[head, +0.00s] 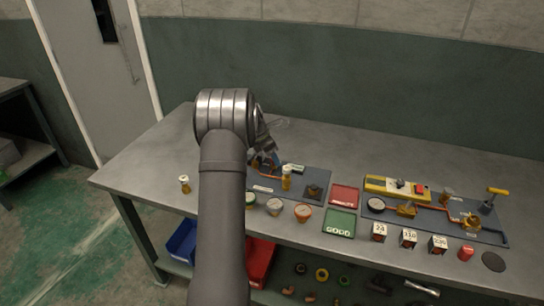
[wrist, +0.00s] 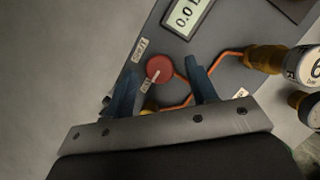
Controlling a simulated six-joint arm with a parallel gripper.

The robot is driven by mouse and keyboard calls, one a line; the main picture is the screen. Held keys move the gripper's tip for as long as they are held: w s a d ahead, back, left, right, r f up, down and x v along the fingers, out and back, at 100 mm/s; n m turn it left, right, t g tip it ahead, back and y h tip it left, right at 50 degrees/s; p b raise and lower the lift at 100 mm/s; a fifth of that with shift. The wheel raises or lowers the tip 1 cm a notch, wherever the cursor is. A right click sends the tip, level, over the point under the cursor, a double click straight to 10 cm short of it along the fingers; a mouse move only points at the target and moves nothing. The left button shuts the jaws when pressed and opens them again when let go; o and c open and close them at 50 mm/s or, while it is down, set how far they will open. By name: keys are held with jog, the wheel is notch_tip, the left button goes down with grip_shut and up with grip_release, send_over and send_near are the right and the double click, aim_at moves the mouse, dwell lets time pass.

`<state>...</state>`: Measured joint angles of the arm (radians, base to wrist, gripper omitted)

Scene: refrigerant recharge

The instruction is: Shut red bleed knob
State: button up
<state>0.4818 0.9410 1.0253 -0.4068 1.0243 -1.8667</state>
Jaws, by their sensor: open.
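In the wrist view the red bleed knob (wrist: 159,68) is a round red cap with a pale line, set on the grey panel (wrist: 165,40) near a small white label (wrist: 139,49). My gripper (wrist: 161,72) is open, its two blue fingers on either side of the knob in the picture. No contact shows, and I cannot tell how far the fingertips are above it. In the head view my gripper (head: 266,152) is over the left panel (head: 318,175), partly behind my arm. I cannot make out the knob there.
A digital display (wrist: 187,15), copper pipes (wrist: 232,54) and a brass cylinder (wrist: 265,58) lie close to the fingers. A red tray (head: 344,196), a green tray (head: 339,222) and a second panel (head: 487,235) are to the right. The table's back right is clear.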

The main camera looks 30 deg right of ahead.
jog(key=shift+f, duration=0.15)
jog(key=shift+c, duration=0.4)
jog(key=c, duration=0.9)
